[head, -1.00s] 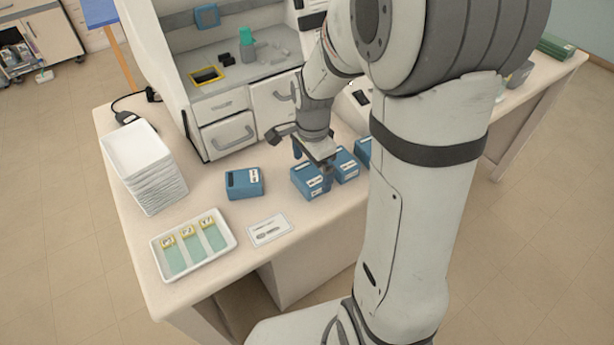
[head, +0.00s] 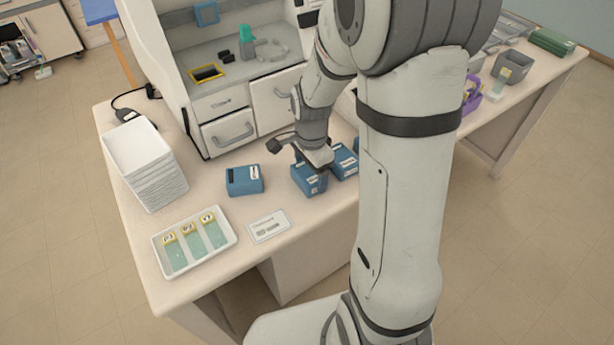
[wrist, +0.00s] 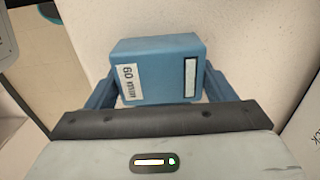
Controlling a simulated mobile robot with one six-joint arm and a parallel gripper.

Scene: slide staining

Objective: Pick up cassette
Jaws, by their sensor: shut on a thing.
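A blue cassette (head: 309,181) stands on the bench in the head view, beneath my gripper (head: 310,172). In the wrist view the same cassette (wrist: 157,70) fills the space between the two blue fingers of my gripper (wrist: 157,88). A second blue cassette (head: 244,181) stands apart to the left. Another blue cassette (head: 343,163) stands close on the right, partly hidden by my arm.
A white tray (head: 160,252) with several yellow-tabbed slides lies at the front left. A stack of white trays (head: 145,165) stands behind it. A printed card (head: 269,227) lies near the bench's front edge. A white cabinet (head: 228,130) rises behind the cassettes.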

